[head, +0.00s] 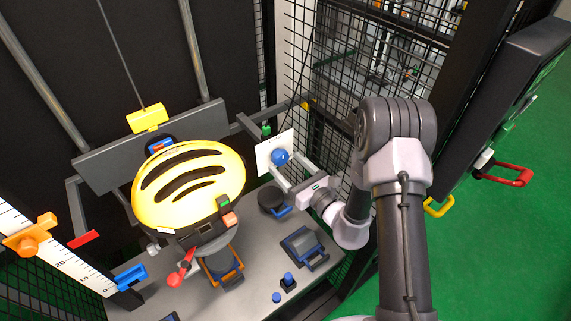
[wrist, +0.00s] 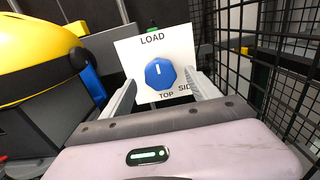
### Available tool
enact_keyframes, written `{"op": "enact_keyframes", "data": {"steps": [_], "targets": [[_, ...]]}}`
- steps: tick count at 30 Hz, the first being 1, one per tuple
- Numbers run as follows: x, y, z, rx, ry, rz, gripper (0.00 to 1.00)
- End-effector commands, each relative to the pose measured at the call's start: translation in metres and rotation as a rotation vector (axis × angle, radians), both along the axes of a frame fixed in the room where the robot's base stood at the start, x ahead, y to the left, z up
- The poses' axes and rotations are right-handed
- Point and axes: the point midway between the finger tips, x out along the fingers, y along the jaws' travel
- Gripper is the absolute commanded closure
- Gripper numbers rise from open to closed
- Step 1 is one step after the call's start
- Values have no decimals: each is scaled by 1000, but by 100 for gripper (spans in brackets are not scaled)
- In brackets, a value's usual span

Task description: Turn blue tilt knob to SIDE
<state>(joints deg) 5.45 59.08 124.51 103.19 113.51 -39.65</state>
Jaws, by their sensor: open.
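The blue tilt knob (wrist: 161,73) is mounted on a white plate (wrist: 182,40) marked LOAD above it, TOP below it and SIDE at lower right. Its white pointer line is toward LOAD. In the head view the knob (head: 280,157) and plate (head: 264,154) stand at the back right of the bench. My gripper (wrist: 161,78) is open, one finger to each side of the knob in the wrist view; I cannot tell whether the tips reach around it or touch it. The right finger partly hides the SIDE label. In the head view my gripper (head: 284,171) is close before the plate.
A yellow helmet (head: 190,185) with black vents sits on a stand left of my gripper. Black wire mesh (wrist: 275,75) is close on the right. The grey bench (head: 255,255) carries a black round piece (head: 272,199), a dark tray (head: 303,246) and small blue parts.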

Motion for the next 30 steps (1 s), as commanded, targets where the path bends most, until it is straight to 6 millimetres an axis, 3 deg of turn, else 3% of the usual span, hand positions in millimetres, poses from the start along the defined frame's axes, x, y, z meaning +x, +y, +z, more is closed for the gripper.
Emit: {"op": "enact_keyframes", "data": {"steps": [4,12,21,30], "targets": [[12,8,0,0,0,0,30],[14,9,0,1,1,0,30],[13,9,0,0,1,0,89],[13,9,1,31,23,0,92]]}}
